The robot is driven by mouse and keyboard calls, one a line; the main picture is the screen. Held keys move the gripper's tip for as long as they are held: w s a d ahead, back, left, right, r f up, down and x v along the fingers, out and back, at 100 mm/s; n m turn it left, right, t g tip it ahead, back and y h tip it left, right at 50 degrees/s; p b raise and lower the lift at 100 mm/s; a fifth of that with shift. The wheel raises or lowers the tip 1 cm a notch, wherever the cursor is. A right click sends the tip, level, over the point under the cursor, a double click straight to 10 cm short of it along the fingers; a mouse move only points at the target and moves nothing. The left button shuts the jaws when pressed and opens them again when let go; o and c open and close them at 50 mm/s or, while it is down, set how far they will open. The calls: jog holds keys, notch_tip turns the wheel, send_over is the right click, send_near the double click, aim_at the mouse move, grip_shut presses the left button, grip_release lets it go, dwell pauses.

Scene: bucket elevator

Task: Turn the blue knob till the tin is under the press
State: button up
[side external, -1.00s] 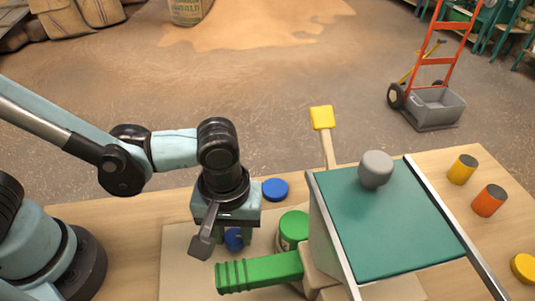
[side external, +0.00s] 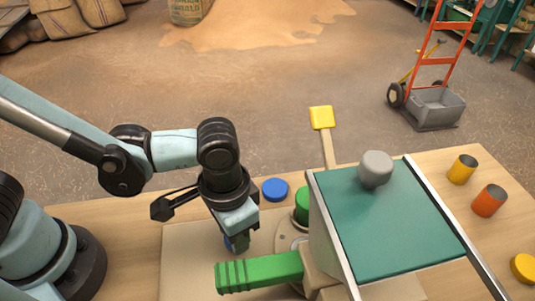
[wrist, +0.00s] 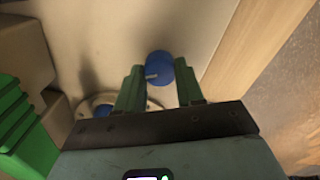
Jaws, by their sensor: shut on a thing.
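The blue knob (side external: 229,243) is mostly hidden under my gripper (side external: 238,243) in the side view. My gripper points down and its jaws are shut on the knob. In the wrist view a blue round piece with a pale mark (wrist: 159,68) shows between the green fingertips. The green tin (side external: 302,206) stands on the pale round plate (side external: 286,242), right of my gripper. It is partly hidden by the teal-topped housing (side external: 385,220). The press itself is not clearly visible, so I cannot tell whether the tin is under it.
A green ribbed handle (side external: 258,272) sticks out beside my gripper. A yellow-tipped lever (side external: 321,118) rises behind the housing. A blue disc (side external: 275,189) lies near the far table edge. Orange (side external: 489,200) and yellow (side external: 462,169) cans stand on the right.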

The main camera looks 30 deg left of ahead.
jog(key=shift+m, duration=2.2)
jog(key=o, duration=1)
jog(key=shift+o, duration=0.2)
notch_tip(320, 180, up, 12)
